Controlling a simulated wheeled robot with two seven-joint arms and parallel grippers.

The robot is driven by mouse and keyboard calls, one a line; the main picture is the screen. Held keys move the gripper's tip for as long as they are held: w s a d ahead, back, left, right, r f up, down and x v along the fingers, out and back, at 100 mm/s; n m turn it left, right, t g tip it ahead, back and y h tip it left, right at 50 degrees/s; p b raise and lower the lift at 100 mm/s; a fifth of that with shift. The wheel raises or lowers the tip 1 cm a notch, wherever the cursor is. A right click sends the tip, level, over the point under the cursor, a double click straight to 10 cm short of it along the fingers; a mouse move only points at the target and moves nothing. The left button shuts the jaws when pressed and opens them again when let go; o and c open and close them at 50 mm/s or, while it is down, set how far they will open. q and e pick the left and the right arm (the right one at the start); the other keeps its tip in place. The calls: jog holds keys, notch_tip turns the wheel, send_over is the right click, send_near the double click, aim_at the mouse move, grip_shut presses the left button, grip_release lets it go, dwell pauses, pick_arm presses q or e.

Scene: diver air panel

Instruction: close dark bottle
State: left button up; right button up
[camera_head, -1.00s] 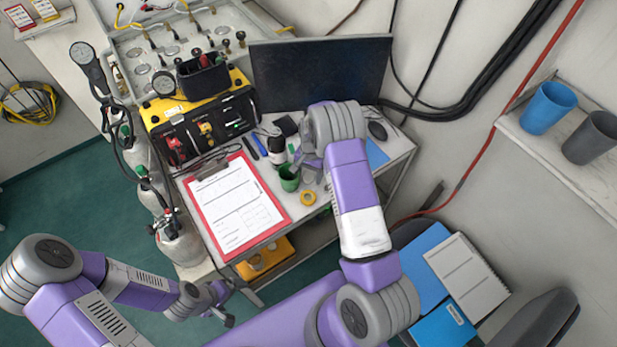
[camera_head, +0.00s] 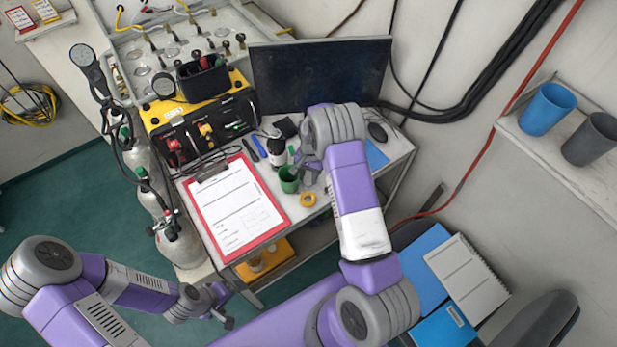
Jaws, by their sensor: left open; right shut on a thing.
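A small dark bottle (camera_head: 277,158) with a pale band stands on the cart top, behind the green cup. Whether its mouth is open or covered is too small to tell. My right gripper (camera_head: 306,168) is over the cart, just right of the bottle and the cup. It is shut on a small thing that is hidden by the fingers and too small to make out. My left gripper (camera_head: 224,308) is open and empty, low in front of the cart and well away from the bottle.
A green cup (camera_head: 289,181) and a yellow tape roll (camera_head: 308,199) stand close to my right gripper. A red clipboard (camera_head: 281,222) covers the cart's left front. A monitor (camera_head: 320,75) and a yellow-black panel box (camera_head: 195,118) stand behind.

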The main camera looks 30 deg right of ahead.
aim_at(309, 178)
notch_tip(309, 178, up, 18)
dwell(0.6)
jog(key=s+a+f+n+b, duration=0.3)
jog(key=a+f, duration=0.1)
jog(key=s+a+f+n+b, duration=0.2)
jog(key=a+f+n, duration=0.1)
jog(key=a+f, duration=0.1)
jog(key=s+a+f+n+h+b, duration=0.1)
jog(key=s+a+f+n+b, duration=0.2)
jog(key=a+f+n, duration=0.1)
jog(key=shift+s+f+g+b, duration=0.3)
jog(key=shift+s+f, duration=0.05)
jog(key=shift+f, duration=0.2)
jog(key=shift+s+a, duration=0.15)
pick_arm(q)
notch_tip(309, 178, down, 8)
jog(key=shift+f, duration=0.25)
jog(key=shift+c, duration=0.3)
